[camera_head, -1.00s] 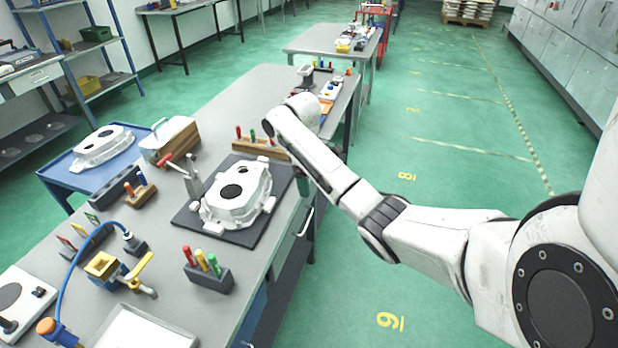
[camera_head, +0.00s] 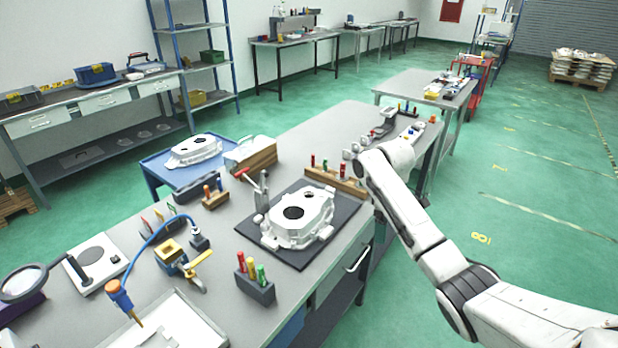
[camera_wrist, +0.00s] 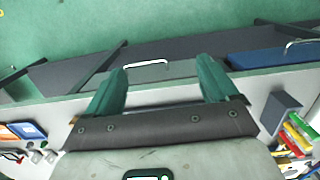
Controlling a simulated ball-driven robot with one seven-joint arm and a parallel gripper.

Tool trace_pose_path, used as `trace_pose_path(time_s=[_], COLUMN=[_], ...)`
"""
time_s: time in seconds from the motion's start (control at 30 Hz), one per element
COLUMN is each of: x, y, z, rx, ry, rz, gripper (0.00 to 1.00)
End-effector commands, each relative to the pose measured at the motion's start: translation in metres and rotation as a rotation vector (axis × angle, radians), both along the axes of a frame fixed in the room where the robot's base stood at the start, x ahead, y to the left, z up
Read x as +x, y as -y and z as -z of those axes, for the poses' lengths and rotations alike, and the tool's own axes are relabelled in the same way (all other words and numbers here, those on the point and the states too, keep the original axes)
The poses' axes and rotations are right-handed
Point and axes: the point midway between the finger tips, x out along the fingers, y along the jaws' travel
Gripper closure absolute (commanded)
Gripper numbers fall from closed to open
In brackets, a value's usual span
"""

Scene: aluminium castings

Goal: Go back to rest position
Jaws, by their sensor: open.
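My gripper shows in the wrist view (camera_wrist: 165,88) with two green fingers spread apart and nothing between them. It points down past the bench's front edge, toward the drawer fronts and the green floor. In the head view my white arm reaches in from the lower right to the bench's right edge; the gripper itself is mostly hidden behind the arm there. The white aluminium casting (camera_head: 300,220) lies on a dark mat (camera_head: 335,230) on the grey bench (camera_head: 215,265), left of my arm and apart from it.
A grey block with coloured-handled tools (camera_head: 256,282) stands near the bench front. A wooden rack (camera_head: 335,180) stands close to my arm. A second casting (camera_head: 193,150) sits on a blue cart. Open green floor (camera_head: 500,215) lies to the right.

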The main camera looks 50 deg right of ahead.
Motion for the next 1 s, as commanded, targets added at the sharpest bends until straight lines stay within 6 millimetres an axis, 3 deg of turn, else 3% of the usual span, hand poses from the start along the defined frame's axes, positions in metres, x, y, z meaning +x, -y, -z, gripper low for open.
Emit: trace_pose_path(time_s=[0.2, 0.33, 0.47, 0.5, 0.67, 0.8, 1.0], x=[0.002, 0.017, 0.041, 0.046, 0.045, 0.016, -0.054], y=[-0.003, -0.033, -0.101, -0.127, -0.225, -0.294, -0.353], z=[0.002, 0.017, 0.048, 0.058, 0.097, 0.125, 0.152], rx=[0.002, 0.018, 0.056, 0.07, 0.123, 0.152, 0.141], ry=[0.003, 0.028, 0.086, 0.107, 0.17, 0.193, 0.191], rz=[-0.003, -0.019, -0.04, -0.043, -0.028, 0.007, 0.074], gripper=[0.13, 0.13, 0.13, 0.13, 0.13, 0.13, 0.13])
